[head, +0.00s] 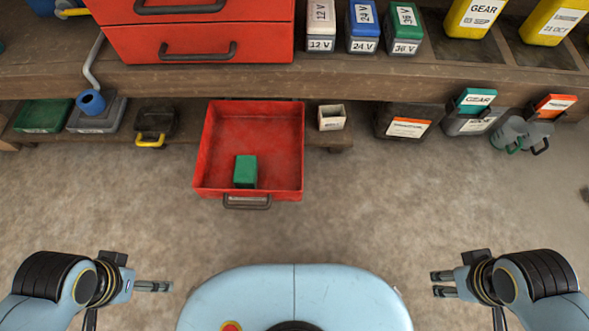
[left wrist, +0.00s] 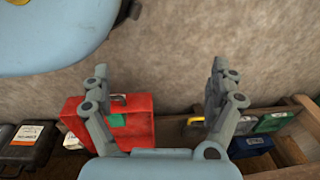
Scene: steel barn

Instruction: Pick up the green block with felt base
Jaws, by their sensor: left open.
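The green block (head: 245,171) stands inside an open red drawer (head: 284,150), near its front wall and left of centre. Its base is not clearly seen, so I cannot make out the felt. In the left wrist view the block (left wrist: 116,120) shows partly in the red drawer (left wrist: 141,130), behind the left finger. My left gripper (head: 155,287) is open and empty, in front of the drawer and to its left, well apart from the block. It also shows in the left wrist view (left wrist: 160,76). My right gripper (head: 439,284) is open and empty at the right.
A wooden bench (head: 350,82) with a red drawer cabinet (head: 200,42) and several labelled batteries runs along the back. A low shelf holds a green bin (head: 43,116), a small carton (head: 332,118) and dark containers. The floor (head: 365,200) before the drawer is clear.

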